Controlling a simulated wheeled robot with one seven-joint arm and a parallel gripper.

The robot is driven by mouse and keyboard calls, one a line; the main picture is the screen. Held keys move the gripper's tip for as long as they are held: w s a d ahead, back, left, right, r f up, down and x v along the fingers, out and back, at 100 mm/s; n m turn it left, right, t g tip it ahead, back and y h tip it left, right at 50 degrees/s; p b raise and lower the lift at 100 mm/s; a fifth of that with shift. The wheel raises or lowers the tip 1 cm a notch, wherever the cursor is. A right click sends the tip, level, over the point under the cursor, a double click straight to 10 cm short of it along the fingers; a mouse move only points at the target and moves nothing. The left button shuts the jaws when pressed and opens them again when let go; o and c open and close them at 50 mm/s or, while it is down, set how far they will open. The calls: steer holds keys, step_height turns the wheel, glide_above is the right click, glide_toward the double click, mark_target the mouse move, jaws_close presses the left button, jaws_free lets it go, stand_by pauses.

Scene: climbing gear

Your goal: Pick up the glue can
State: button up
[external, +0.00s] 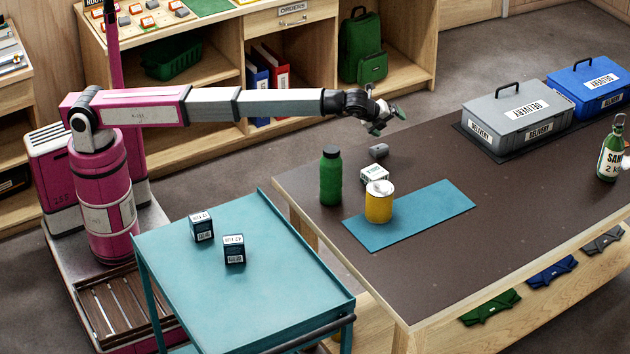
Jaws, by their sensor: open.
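A yellow can with a whitish top (379,206), which I take to be the glue can, stands upright on the brown table, at the left part of a blue mat (440,209). Any label on it is too small to read. My gripper (388,119) is at the end of my outstretched arm, in the air near the table's far left edge. It appears above and behind the can, well apart from it. It is open, with nothing visible between its fingers.
A green bottle (330,176), a small white box (374,174) and a small grey object (378,151) stand close to the can. Grey (518,117) and blue (590,86) delivery boxes sit at the back right. A teal cart (200,285) carries two dark boxes. The table's front middle is clear.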

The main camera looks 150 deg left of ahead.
steer(key=w+d+r+m+y, duration=0.1)
steer(key=w+d+r+m, duration=0.2)
steer(key=w+d, duration=0.5)
steer(key=w+d+r+m+y, duration=0.1)
steer(key=w+d+r+m, duration=0.25)
steer(key=w+d, duration=0.5)
steer(key=m+y, duration=0.1)
steer(key=m, duration=0.5)
glide_toward(378, 189)
steer(key=x, duration=1.1)
steer(key=shift+c, duration=0.3)
steer(key=c, duration=1)
steer(key=shift+r, duration=0.1)
